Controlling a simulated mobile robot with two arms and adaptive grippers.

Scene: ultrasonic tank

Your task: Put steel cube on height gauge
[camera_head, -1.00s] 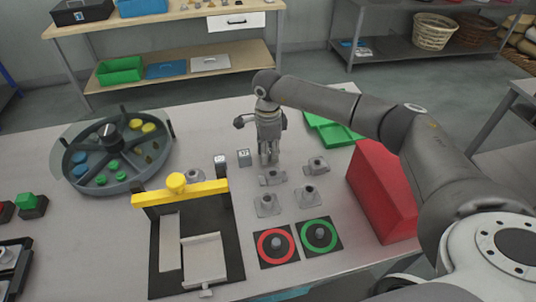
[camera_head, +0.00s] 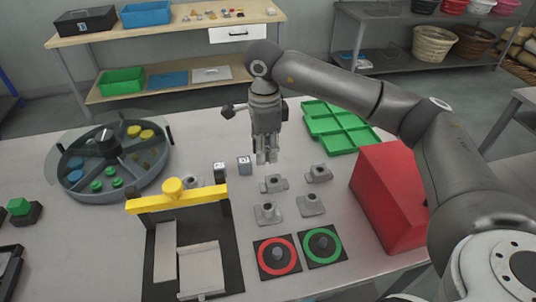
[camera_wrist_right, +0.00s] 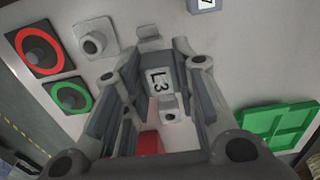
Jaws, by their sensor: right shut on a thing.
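My right gripper (camera_head: 266,158) points down over the middle of the table. In the right wrist view it is shut on a grey steel cube (camera_wrist_right: 158,80) marked "L3". In the head view the fingers mostly hide this cube. A black base with a yellow crossbar (camera_head: 178,197) and yellow knob stands to the left and nearer; it looks like the height gauge. Two more small marked cubes, one left (camera_head: 219,173) and one right (camera_head: 244,165), stand on the table between the gauge and my gripper. My left gripper is not in view.
Several grey brackets (camera_head: 274,184) stand just in front of my gripper. Red-ringed (camera_head: 277,255) and green-ringed (camera_head: 322,245) pads lie nearer. A red block (camera_head: 390,195) stands right, a green tray (camera_head: 340,128) behind it, and a round divided tray (camera_head: 110,163) left.

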